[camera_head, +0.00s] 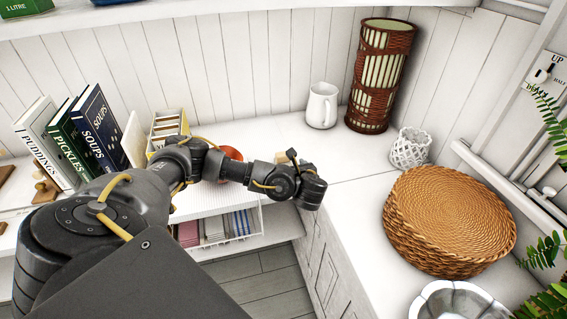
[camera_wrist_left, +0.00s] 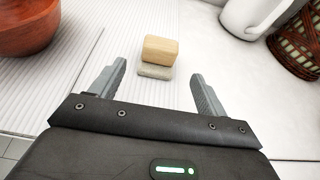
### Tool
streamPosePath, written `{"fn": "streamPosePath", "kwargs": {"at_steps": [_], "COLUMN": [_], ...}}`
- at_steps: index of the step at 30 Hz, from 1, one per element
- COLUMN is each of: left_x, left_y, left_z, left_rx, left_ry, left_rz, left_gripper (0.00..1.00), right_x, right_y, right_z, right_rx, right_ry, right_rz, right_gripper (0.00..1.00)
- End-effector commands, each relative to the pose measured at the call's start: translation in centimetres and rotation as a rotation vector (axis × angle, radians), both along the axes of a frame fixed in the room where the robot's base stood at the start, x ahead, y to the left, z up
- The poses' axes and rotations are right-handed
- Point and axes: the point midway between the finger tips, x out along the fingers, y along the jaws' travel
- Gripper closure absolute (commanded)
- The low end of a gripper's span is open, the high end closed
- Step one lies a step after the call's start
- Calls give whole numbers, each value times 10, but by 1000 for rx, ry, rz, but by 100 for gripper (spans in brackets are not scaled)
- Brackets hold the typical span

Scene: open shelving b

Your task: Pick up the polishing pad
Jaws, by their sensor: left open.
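The polishing pad (camera_wrist_left: 160,51) is a light wooden block on a thin grey layer. In the head view my left arm reaches across to the counter, and the fingers are mostly hidden. My right gripper is in neither view.
A white pitcher (camera_head: 321,106) and a brown lattice lamp (camera_head: 380,77) stand behind the pad. A reddish bowl (camera_wrist_left: 27,25) is to its left. A wicker stack (camera_head: 450,217), white woven cup (camera_head: 409,149) and metal bowl (camera_head: 457,303) are to the right.

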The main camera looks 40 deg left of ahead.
Motion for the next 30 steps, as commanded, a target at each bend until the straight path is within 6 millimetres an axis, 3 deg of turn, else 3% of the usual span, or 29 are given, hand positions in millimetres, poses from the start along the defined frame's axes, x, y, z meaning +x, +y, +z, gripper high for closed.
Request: {"fn": "streamPosePath", "kwargs": {"at_steps": [4,11,18,26,30], "left_x": [3,12,26,28,28], "left_y": [4,20,42,44,44], "left_z": [-2,-7,-21,-23,-23], "left_rx": [-1,3,-1,-1,-1], "left_ry": [1,1,1,2,2], "left_rz": [-2,2,0,-1,-1], "left_gripper": [25,25,25,25,40], "right_x": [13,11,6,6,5], "right_y": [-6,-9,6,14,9], "right_z": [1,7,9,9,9], "right_rx": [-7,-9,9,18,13], "right_ry": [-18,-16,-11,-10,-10], "right_rz": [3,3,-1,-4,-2], "right_gripper": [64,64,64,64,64]}}
